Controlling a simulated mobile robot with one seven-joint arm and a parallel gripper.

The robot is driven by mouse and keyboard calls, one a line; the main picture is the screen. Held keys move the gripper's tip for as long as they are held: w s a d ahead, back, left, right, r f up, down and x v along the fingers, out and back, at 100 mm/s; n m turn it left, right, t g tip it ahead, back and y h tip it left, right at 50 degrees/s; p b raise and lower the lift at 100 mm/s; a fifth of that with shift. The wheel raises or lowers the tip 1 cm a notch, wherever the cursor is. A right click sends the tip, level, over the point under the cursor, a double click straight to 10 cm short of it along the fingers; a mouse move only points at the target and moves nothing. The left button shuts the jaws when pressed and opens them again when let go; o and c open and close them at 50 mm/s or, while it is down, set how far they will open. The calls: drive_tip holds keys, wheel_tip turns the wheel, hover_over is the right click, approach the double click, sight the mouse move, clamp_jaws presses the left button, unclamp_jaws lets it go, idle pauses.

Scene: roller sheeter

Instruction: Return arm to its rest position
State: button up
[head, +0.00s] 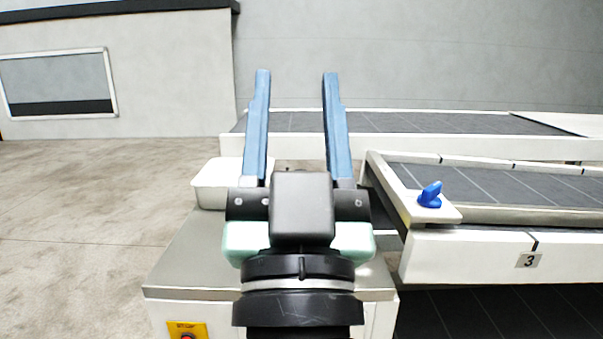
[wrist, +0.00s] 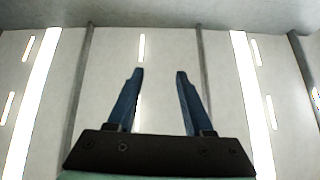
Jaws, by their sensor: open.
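My gripper (head: 296,80) is raised in the middle of the head view with its two blue fingers pointing up and apart. Nothing is between the fingers. The gripper also shows in the wrist view (wrist: 159,75), where its fingers stand against the ceiling with its bright light strips. My arm's end hides part of the metal-topped cabinet (head: 190,262) and the area behind it.
A white tray (head: 208,184) sits on the cabinet's back left. A dark-belted conveyor marked 3 (head: 480,243) lies right, with a blue knob (head: 430,195) on its corner. Another conveyor (head: 400,124) runs behind. The floor (head: 80,230) at left is clear.

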drive_tip(key=s+r+t, duration=0.2)
drive_tip(key=s+r, duration=0.4)
drive_tip(key=r, duration=0.1)
wheel_tip(320, 180, up, 14)
drive_tip(key=p, duration=1.4)
drive_tip(key=shift+w+d+g+p, duration=0.15)
drive_tip(key=shift+w+g+p, duration=0.15)
drive_tip(key=shift+w+p, duration=0.1)
